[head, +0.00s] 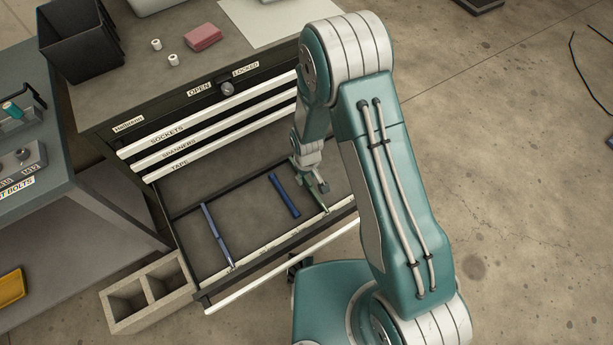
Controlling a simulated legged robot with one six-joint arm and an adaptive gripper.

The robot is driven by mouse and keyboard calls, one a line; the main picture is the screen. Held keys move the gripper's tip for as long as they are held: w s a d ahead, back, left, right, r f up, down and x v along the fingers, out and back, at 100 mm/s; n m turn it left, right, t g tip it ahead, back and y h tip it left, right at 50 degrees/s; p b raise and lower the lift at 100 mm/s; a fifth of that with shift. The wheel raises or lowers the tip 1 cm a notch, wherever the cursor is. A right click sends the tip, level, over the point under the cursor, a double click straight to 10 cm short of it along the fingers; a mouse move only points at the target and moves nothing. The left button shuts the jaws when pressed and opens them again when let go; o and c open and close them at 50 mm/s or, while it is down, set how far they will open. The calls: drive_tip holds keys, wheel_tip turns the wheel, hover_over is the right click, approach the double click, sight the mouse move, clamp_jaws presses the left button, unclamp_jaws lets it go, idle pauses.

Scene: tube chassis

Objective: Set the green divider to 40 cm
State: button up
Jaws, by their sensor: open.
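The marks are too small to read. The green divider (319,203) shows as a short strip towards the right part of the drawer, its front end near the strip. My gripper (315,187) is open, right over the green divider and partly hiding it. I cannot tell whether the fingers touch it or stand around it. Two blue dividers, one at the left (216,235) and one in the middle (284,196), stand in the drawer.
The drawers above, labelled SOCKETS, SPANNERS and TAPE (180,165), are shut. A lock knob (227,88) sits between OPEN and LOCKED. A concrete block (146,295) stands at the drawer's left. My arm hides the drawer's right end.

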wheel_tip(320, 180, up, 11)
idle(0.4)
idle(0.4)
wheel_tip(320, 180, up, 11)
drive_tip(key=m+t, duration=0.1)
drive_tip(key=m, duration=0.1)
hover_over(307, 178)
drive_tip(key=d, duration=0.4)
drive_tip(key=s+d+r+m+t, duration=0.1)
drive_tip(key=s+d+r+t, duration=0.3)
drive_tip(key=r, duration=0.6)
drive_tip(key=s+d+r+m, duration=0.3)
drive_tip(key=s+d+r, duration=0.6)
drive_tip(key=s, duration=0.3)
drive_tip(key=shift+r+m+t, duration=0.3)
drive_tip(key=shift+r+m, duration=0.1)
drive_tip(key=shift+r, duration=0.3)
